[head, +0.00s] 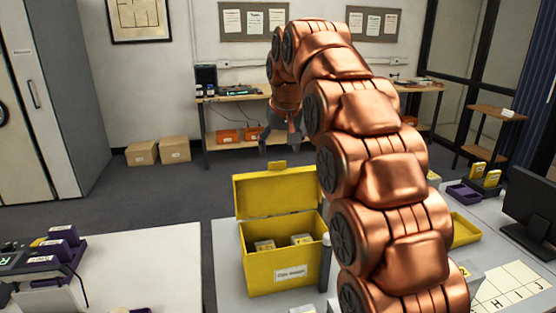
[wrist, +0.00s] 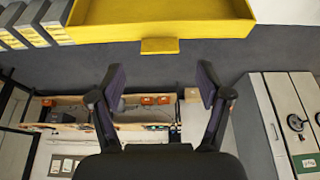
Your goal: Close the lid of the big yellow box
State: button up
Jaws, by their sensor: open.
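The big yellow box (head: 285,262) stands on the light table in the head view, with a label on its front. Its lid (head: 275,194) is raised upright at the back, open, with a small tab (head: 278,166) on its top edge. Some small labelled items (head: 301,240) lie inside the box. My gripper (head: 280,148) hangs open and empty above and behind the lid, apart from it. In the wrist view the gripper (wrist: 160,85) shows two spread fingers with nothing between them. The lid's yellow edge and tab (wrist: 160,46) lie beyond the fingertips at the top.
A dark cylinder (head: 325,262) stands at the box's right side. A yellow tray (head: 465,230) and a monitor (head: 530,208) are farther right. Grey boxes with yellow labels (wrist: 30,25) show at the wrist view's top left. A white table (head: 140,265) is at left.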

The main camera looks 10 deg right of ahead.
aim_at(278, 170)
jog(key=shift+p+x, duration=0.3)
jog(key=shift+x, duration=2.35)
grip_shut()
